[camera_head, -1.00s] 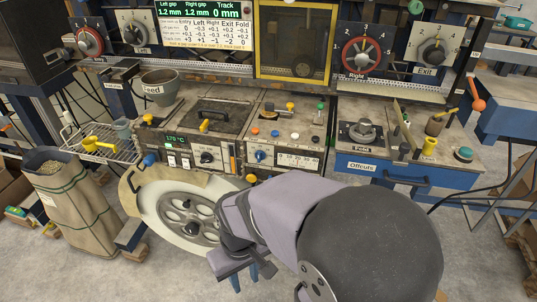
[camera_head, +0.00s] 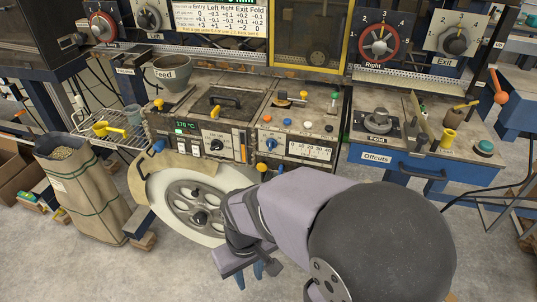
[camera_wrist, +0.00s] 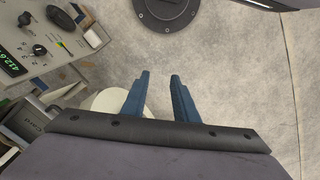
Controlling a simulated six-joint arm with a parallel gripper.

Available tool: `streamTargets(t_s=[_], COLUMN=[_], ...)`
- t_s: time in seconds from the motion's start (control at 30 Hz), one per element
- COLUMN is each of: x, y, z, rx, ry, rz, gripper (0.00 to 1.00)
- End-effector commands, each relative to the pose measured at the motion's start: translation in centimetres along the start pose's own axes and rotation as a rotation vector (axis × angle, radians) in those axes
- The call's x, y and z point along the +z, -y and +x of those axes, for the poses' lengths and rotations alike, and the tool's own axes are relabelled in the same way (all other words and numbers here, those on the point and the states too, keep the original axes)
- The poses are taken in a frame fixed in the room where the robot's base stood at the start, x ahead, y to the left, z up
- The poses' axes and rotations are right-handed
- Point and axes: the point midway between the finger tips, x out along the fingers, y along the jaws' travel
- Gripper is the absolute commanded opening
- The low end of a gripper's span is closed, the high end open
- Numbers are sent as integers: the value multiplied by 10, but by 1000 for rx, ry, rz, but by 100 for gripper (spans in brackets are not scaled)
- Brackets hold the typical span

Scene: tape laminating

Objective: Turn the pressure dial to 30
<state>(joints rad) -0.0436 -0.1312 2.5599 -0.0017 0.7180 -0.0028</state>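A scale plate marked about 0 to 40 (camera_head: 308,150) is on the front of the central control panel. A blue knob (camera_head: 271,143) sits at its left end; I cannot read its setting or confirm that it is the pressure dial. My gripper's blue fingers (camera_head: 257,271) show low in the head view, below and left of the grey wrist, well away from the panel. In the wrist view my gripper (camera_wrist: 160,90) is open and empty, over the floor. A black knob (camera_wrist: 39,50) beside a green display shows at the upper left there.
A large pale reel (camera_head: 162,205) stands in front of the panel, left of my arm. A blue Offcuts drawer (camera_head: 395,178) is to the right. A paper sack (camera_head: 80,195) stands at the left. Bare floor (camera_head: 150,275) is in front.

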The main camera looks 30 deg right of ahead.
Motion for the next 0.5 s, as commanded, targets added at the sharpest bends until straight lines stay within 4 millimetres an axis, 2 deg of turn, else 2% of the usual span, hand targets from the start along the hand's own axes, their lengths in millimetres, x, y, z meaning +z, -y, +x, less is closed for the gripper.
streamTargets(t_s=[0.03, 0.2, 0.33, 0.37, 0.43, 0.5], x=[1, 1, -2, -6, -26, -54], y=[4, 16, 37, 44, 61, 76], z=[25, 67, 93, 99, 111, 114], rx=[0, -1, -49, -66, -119, -169], ry=[5, 16, 12, -1, -74, -179], rz=[-17, -70, -51, -38, 10, 64], gripper=[27, 27, 27, 27, 27, 27])
